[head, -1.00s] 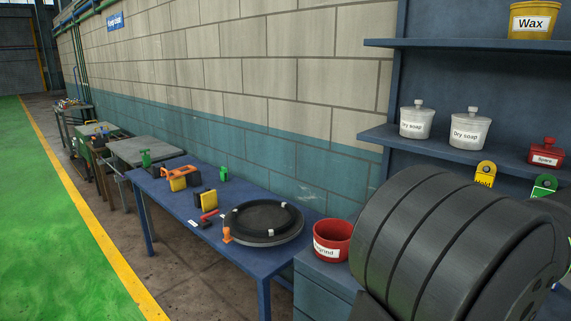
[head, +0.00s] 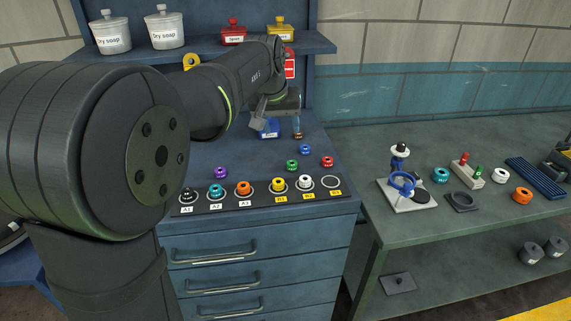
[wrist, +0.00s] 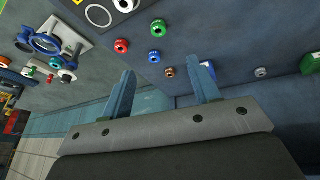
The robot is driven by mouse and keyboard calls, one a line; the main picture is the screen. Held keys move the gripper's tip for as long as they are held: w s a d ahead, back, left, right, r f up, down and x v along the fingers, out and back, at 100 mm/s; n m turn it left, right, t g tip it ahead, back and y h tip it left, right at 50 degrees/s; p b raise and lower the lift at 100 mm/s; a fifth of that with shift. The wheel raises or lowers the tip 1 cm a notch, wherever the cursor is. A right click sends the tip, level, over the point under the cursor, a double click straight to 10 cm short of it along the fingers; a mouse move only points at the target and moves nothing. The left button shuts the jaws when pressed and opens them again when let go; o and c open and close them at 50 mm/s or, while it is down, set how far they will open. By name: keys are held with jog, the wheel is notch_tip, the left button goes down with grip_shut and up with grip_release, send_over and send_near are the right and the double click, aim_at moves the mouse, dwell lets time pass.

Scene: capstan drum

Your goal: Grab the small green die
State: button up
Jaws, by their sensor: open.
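The small green die (head: 292,165) is a ribbed round piece on the blue cabinet top, behind the labelled strip. It also shows in the wrist view (wrist: 158,27), beyond my fingertips and apart from them. My gripper (wrist: 162,72) is open, with nothing held between its two blue fingers. In the head view it is over the rear of the cabinet top, behind the green die and partly hidden by my arm. A blue die (head: 305,150) and a red die (head: 327,162) lie close to the green one.
A purple die (head: 221,173) lies to the left. The black strip (head: 263,198) holds several dies in ringed spots; spot B3 is empty. A small brown piece (head: 298,135) and a labelled blue container (head: 268,129) are at the back. A bench (head: 465,221) with a wheel fixture stands right.

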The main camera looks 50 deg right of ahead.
jog(key=m, duration=0.3)
send_near(292, 164)
jog(key=f, duration=0.1)
jog(key=w+f, duration=0.1)
jog(key=shift+d+f+m, duration=0.25)
jog(key=shift+d+m, duration=0.05)
jog(key=shift+m, duration=0.1)
jog(key=shift+s+x, duration=0.15)
jog(key=shift+x, duration=1.35)
jog(key=shift+s+x, duration=0.15)
jog(key=shift+x, duration=1.4)
jog(key=shift+d+r, duration=0.1)
jog(key=shift+d, duration=0.1)
jog(key=c, duration=1.2)
